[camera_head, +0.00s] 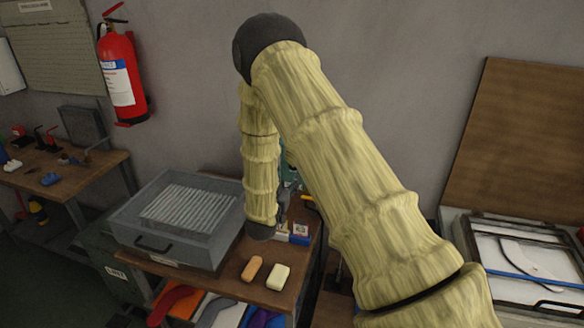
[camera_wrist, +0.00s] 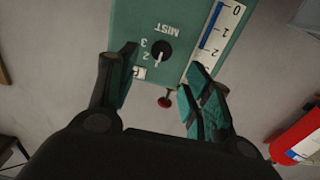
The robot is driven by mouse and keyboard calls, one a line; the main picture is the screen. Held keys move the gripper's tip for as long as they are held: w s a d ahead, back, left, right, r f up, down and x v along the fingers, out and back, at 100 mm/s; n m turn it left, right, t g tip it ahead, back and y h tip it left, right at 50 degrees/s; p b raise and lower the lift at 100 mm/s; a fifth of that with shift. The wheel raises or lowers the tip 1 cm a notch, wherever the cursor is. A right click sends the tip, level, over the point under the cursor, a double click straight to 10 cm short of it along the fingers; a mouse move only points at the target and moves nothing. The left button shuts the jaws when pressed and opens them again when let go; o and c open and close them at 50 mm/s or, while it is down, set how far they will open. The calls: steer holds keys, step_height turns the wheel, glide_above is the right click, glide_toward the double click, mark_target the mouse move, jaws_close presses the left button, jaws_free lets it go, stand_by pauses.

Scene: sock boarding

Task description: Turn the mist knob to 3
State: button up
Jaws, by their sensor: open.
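The mist knob (camera_wrist: 161,52) is a round black dial with a pale pointer line on a green panel (camera_wrist: 186,22) in the wrist view. The panel appears upside down, with the word MIST above the knob and the digits 3 and 2 to its left. The pointer slants toward the lower part of the picture; its exact number is hard to read. My gripper (camera_wrist: 163,82) is open and empty, its teal-padded fingers on either side below the knob, apparently not touching it. In the head view my arm hides the knob and most of the gripper.
A white scale strip (camera_wrist: 216,40) and a red button (camera_wrist: 165,101) are near the knob. A fire extinguisher (camera_head: 121,75) hangs on the wall.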

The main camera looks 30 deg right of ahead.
steer(key=p+x, duration=0.2)
steer(key=x, duration=0.6)
steer(key=shift+p, duration=0.35)
steer(key=shift+f, duration=0.1)
steer(key=c, duration=1)
